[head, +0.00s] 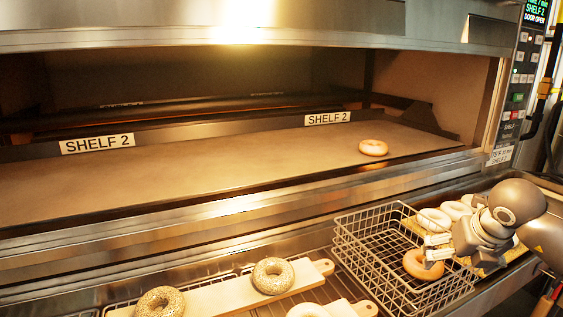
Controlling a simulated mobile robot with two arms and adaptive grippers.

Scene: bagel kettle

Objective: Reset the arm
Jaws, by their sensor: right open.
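My right gripper (436,254) is open, at the right end of the wire basket (372,262). Its fingertips are over or close beside a browned bagel (417,267) in that basket; I cannot tell whether they touch it. My right arm comes in from the right edge. My left gripper does not show. One bagel (373,147) lies on the oven deck (230,158) near its right end.
The oven is open, with several "SHELF 2" labels. Paler bagels (434,219) lie behind my gripper on the right. Seeded bagels (271,276) rest on wooden boards (222,298) on a wire rack in front. A control panel (521,75) stands at the right.

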